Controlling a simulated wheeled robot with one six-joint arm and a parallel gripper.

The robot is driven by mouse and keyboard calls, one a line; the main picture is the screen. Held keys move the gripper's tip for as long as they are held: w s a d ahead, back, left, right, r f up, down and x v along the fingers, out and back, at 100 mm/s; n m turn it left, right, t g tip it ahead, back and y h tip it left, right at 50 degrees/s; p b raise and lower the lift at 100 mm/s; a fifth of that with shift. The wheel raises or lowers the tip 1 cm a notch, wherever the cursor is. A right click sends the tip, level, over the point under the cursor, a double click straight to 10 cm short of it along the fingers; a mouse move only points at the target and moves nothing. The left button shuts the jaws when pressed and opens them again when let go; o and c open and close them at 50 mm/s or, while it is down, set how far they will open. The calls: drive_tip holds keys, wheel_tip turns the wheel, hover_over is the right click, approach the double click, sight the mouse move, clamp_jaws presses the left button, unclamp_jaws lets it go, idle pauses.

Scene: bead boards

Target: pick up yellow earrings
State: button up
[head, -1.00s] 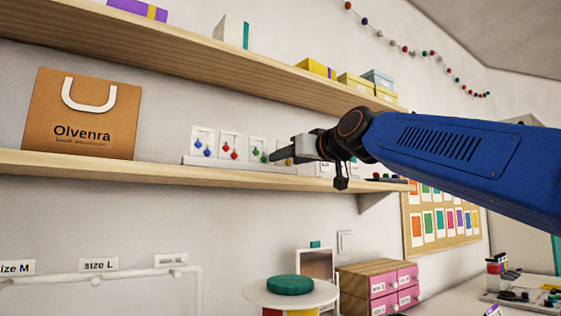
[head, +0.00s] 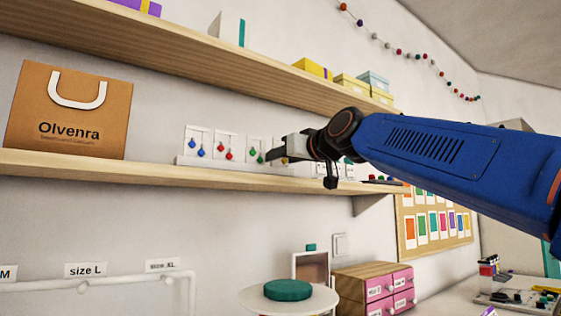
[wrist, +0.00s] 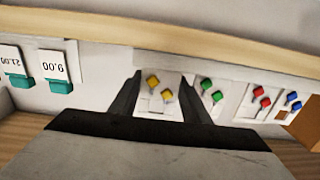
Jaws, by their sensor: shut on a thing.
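The yellow earrings (wrist: 153,81) hang on a white card between the two fingers of my gripper (wrist: 163,98) in the wrist view. My gripper is shut on this card. In the head view my gripper (head: 272,154) is at the row of earring cards on the middle shelf, just right of the green earrings (head: 254,155).
Red earrings (head: 224,149) and blue earrings (head: 197,148) stand further left on the white stand (head: 190,163). A brown paper bag (head: 70,135) stands at the shelf's left. The upper shelf (head: 200,58) runs above my gripper. Price-tagged teal items (wrist: 58,86) show in the wrist view.

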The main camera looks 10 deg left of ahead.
wheel_tip(320, 180, up, 9)
drive_tip(key=shift+r, duration=0.1)
idle(0.4)
drive_tip(key=shift+d, duration=0.1)
idle(0.7)
